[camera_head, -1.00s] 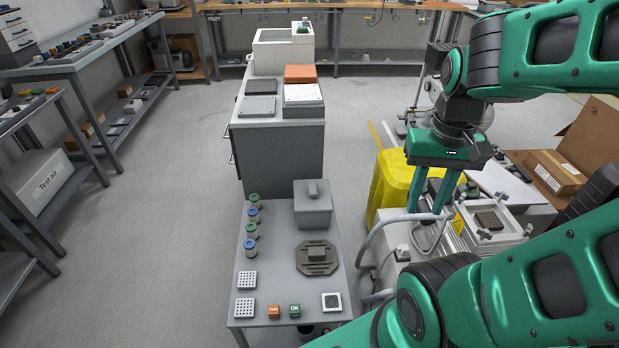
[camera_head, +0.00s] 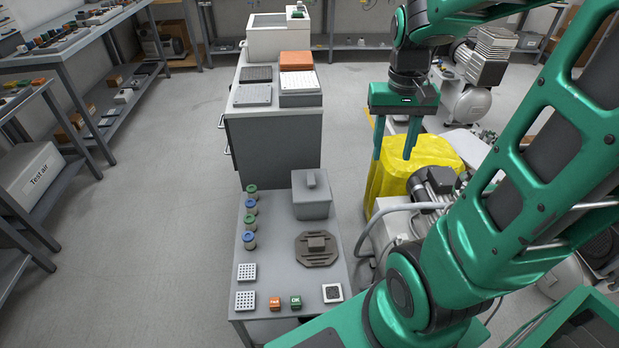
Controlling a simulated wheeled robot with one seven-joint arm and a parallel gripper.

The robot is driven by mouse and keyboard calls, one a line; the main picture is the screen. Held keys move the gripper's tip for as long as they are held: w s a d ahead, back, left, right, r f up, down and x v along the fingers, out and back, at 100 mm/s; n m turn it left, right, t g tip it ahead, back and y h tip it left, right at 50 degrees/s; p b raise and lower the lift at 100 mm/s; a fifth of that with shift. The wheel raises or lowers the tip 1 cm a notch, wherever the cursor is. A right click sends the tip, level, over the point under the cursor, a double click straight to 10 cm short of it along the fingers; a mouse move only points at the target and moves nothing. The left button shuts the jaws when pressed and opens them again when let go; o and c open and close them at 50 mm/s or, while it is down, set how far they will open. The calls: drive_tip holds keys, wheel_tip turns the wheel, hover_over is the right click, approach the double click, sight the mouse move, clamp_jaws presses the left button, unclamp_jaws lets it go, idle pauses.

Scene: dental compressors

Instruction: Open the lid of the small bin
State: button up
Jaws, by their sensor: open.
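The small bin (camera_head: 312,208) is a grey box on the grey table, near its far right corner. Its lid (camera_head: 311,184) is shut and has a raised grip on top. My gripper (camera_head: 392,156) is up and to the right of the bin, pointing down, in front of the yellow cover. Its two green fingers are apart with nothing between them. It does not touch the bin.
The grey table (camera_head: 278,232) also bears several small spools along its left, a brown octagonal fixture (camera_head: 316,249) and small blocks and plates in front. A grey cabinet (camera_head: 275,145) stands behind it. The yellow cover (camera_head: 425,165) and compressor equipment lie to the right.

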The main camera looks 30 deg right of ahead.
drive_tip(key=w+d+f, duration=0.1)
drive_tip(key=w+f, duration=0.3)
drive_tip(key=w, duration=0.7)
drive_tip(key=n, duration=0.2)
hover_over(311, 178)
wheel_tip(311, 178, down, 22)
wheel_tip(311, 178, down, 10)
drive_tip(key=shift+r, duration=0.15)
drive_tip(key=shift+c, duration=0.6)
clamp_jaws()
